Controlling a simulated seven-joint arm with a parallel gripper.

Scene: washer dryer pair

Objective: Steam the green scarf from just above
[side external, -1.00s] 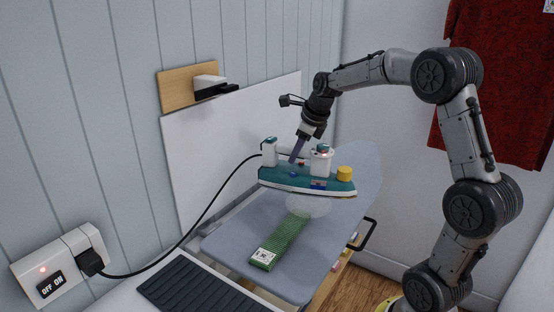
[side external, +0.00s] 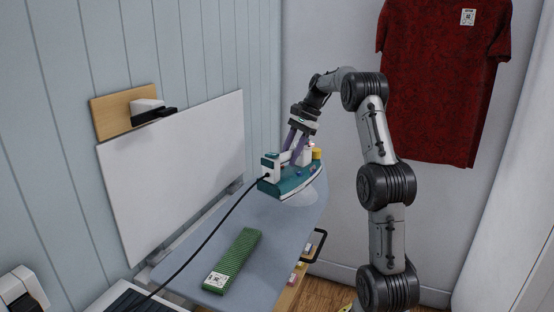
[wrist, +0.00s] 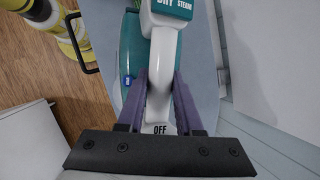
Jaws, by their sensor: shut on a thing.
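The green scarf (side external: 233,260) lies as a narrow folded strip with a white tag at its near end, on the blue-grey ironing board (side external: 270,220). The teal and white iron (side external: 292,181) is over the far part of the board, beyond the scarf's far end. A pale, steam-like patch shows below it. My gripper (side external: 293,155) is shut on the iron's white handle. In the wrist view, purple fingers (wrist: 160,88) flank the handle, and "DRY", "STEAM" and "OFF" labels show on the iron (wrist: 130,60). I cannot tell whether its sole touches the board.
A black cord (side external: 205,235) runs from the iron to the lower left. A white panel (side external: 175,175) stands along the board's left side. A black handle (side external: 318,245) sticks out at the right. A red shirt (side external: 440,90) hangs on the back wall.

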